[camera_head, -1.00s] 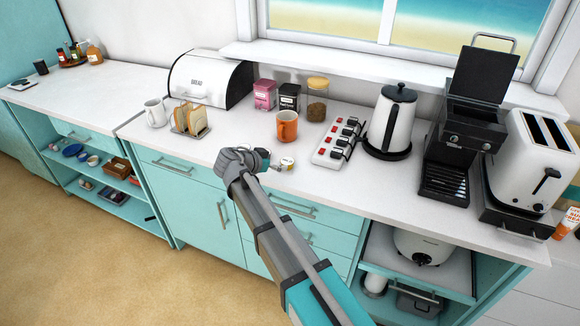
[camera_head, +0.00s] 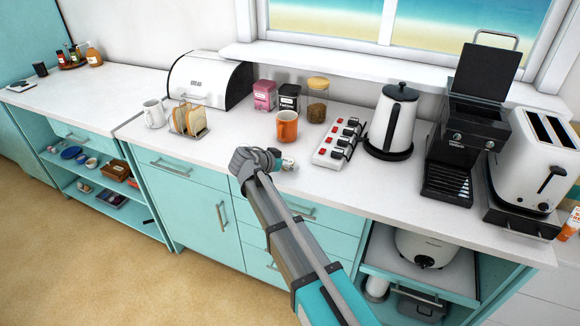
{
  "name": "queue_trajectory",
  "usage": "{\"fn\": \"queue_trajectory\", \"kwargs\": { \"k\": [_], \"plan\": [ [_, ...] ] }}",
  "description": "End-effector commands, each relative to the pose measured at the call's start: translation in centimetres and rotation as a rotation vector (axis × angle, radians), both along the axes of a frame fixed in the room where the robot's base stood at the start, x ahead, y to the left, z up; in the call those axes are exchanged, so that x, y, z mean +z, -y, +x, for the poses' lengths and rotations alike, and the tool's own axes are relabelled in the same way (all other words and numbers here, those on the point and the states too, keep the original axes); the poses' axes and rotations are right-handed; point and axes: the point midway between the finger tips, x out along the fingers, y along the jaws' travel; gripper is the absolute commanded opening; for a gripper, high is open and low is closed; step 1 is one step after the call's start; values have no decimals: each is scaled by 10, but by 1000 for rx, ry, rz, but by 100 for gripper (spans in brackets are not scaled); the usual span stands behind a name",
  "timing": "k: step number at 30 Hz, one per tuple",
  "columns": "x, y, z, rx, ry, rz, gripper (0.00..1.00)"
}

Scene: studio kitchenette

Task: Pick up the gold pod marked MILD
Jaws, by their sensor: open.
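A small pale round item (camera_head: 288,164) lies on the white counter, just in front of the orange mug (camera_head: 287,126). It may be the gold pod, but it is too small for me to read any marking or be sure of its colour. My gripper (camera_head: 275,155) is over the counter's front edge, just left of this item and partly covering it. The jaws are open, though my wrist hides much of them. I cannot tell whether the fingers touch the item.
A toast rack (camera_head: 189,119) and white mug (camera_head: 154,113) stand to the left. A power strip with red switches (camera_head: 338,142), a kettle (camera_head: 391,122), a coffee machine (camera_head: 466,130) and a toaster (camera_head: 533,160) stand to the right. Canisters (camera_head: 264,95) stand behind the orange mug.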

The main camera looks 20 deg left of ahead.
Motion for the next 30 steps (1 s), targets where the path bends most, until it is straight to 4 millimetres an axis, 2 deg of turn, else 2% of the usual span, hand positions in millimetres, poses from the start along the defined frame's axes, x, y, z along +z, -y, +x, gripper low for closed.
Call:
{"fn": "queue_trajectory", "kwargs": {
  "k": [11,12,21,30],
  "plan": [
    [0,0,0,0,0,0,100],
    [0,0,0,0,0,0,98],
    [0,0,0,0,0,0,45],
    [0,0,0,0,0,0,45]
  ]
}}
